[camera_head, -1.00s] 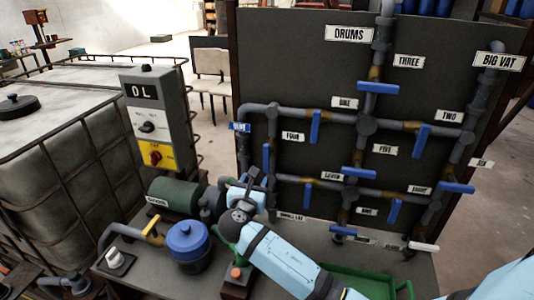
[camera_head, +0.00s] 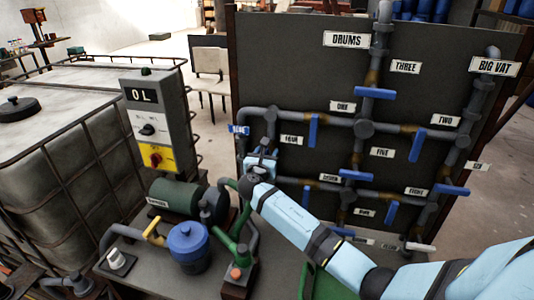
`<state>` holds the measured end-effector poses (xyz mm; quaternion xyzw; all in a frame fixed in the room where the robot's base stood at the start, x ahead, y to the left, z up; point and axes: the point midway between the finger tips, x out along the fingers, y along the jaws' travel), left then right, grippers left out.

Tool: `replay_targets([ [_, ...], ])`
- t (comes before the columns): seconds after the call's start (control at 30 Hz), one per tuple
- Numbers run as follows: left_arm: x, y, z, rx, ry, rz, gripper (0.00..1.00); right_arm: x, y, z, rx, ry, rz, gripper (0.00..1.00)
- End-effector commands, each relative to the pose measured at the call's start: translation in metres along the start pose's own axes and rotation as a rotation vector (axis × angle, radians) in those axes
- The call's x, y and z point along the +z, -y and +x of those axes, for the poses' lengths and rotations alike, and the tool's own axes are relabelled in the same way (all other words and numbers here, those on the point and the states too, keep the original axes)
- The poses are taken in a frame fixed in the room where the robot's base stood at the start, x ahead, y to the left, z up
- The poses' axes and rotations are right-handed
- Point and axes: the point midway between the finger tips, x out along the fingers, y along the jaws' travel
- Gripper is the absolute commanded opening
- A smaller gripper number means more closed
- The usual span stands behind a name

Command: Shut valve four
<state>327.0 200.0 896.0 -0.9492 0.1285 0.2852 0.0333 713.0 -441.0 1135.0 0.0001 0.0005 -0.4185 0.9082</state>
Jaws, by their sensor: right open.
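The label for valve four (camera_head: 291,141) is on the dark pipe board, just right of the left vertical pipe (camera_head: 271,122). My right gripper (camera_head: 261,162) is open in front of that pipe, just below left of the label. It hides most or all of valve four's blue handle, so I cannot tell how the handle stands now or whether the fingers touch it. A second earlier the handle showed upright, along its pipe. My right arm (camera_head: 310,222) reaches in from the lower right. My left gripper is not in view.
Close by are the blue handles of valve one (camera_head: 313,130) and valve five (camera_head: 356,175). Below left are a green pump motor (camera_head: 174,195), a blue-lidded filter (camera_head: 188,240) and a control box (camera_head: 155,120). Green pipes (camera_head: 238,215) rise below the gripper.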

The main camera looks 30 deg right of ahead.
Motion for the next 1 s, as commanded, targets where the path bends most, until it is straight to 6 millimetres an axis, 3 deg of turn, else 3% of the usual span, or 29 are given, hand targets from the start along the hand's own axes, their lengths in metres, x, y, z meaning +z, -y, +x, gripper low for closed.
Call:
replay_targets([
  [0.27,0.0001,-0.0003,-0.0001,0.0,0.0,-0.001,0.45,-0.0003,0.0002,0.0017,0.0,0.0,0.0,0.48],
  [0.5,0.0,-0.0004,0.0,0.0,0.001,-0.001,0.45,-0.0003,0.0001,0.0015,0.0,0.0,-0.001,0.0],
  [1.0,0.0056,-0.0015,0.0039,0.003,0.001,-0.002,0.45,-0.0016,0.002,0.0016,-0.001,0.001,0.127,0.0],
])
